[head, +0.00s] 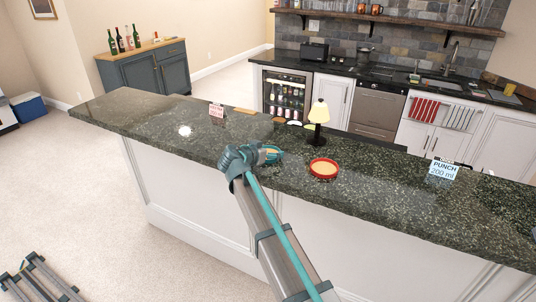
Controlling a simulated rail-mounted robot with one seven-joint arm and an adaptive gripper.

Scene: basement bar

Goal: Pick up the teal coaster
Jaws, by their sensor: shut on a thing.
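The teal coaster (273,150) is at the end of my arm in the head view, over the dark stone bar counter. My gripper (266,155) is shut on it. The gripper partly hides the coaster, and I cannot tell whether the coaster still touches the counter.

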